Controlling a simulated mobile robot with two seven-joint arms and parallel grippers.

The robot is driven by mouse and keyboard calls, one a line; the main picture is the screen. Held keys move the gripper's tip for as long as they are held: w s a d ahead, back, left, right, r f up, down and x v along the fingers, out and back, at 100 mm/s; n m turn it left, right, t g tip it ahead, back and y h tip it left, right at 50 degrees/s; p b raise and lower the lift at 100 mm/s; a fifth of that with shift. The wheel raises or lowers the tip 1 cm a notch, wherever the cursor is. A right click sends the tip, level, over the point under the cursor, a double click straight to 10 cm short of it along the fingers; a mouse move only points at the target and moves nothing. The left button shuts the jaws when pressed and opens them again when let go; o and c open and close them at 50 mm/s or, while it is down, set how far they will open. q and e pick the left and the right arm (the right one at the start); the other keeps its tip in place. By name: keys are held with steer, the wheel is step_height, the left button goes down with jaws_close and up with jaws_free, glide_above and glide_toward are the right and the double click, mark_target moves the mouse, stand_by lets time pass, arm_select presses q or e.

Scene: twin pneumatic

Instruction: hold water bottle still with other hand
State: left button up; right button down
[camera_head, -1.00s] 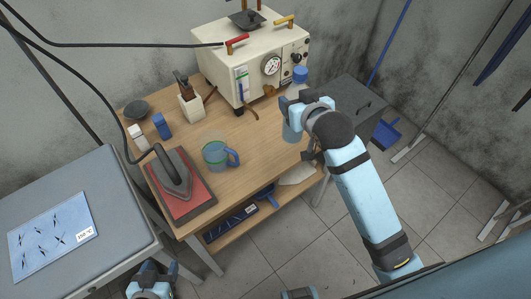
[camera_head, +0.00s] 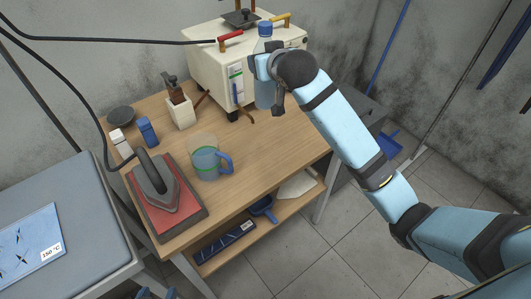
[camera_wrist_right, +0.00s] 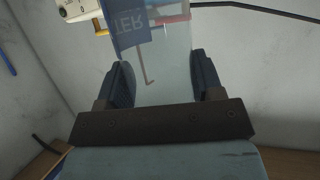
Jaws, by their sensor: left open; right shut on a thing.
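The water bottle (camera_head: 265,95) is clear and bluish with a blue cap, upright in front of the cream machine in the head view. My right gripper (camera_head: 262,66) is shut around its upper body. The right wrist view shows the clear bottle (camera_wrist_right: 168,82) between both dark fingers, with a blue label on it. I cannot tell whether its base touches the table.
A clear mug with a blue handle (camera_head: 206,162) stands mid-table. An iron (camera_head: 155,185) rests on a red pad at the left. The cream machine (camera_head: 205,65) with a gauge is behind the bottle. The table's right front (camera_head: 285,150) is clear.

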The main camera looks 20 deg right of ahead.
step_height(320, 180, down, 16)
steer(key=shift+r+b, duration=0.15)
steer(key=shift+b, duration=0.2)
steer(key=shift+f, duration=2.15)
steer(key=shift+f, duration=0.15)
steer(key=shift+c, duration=1.3)
jaws_free()
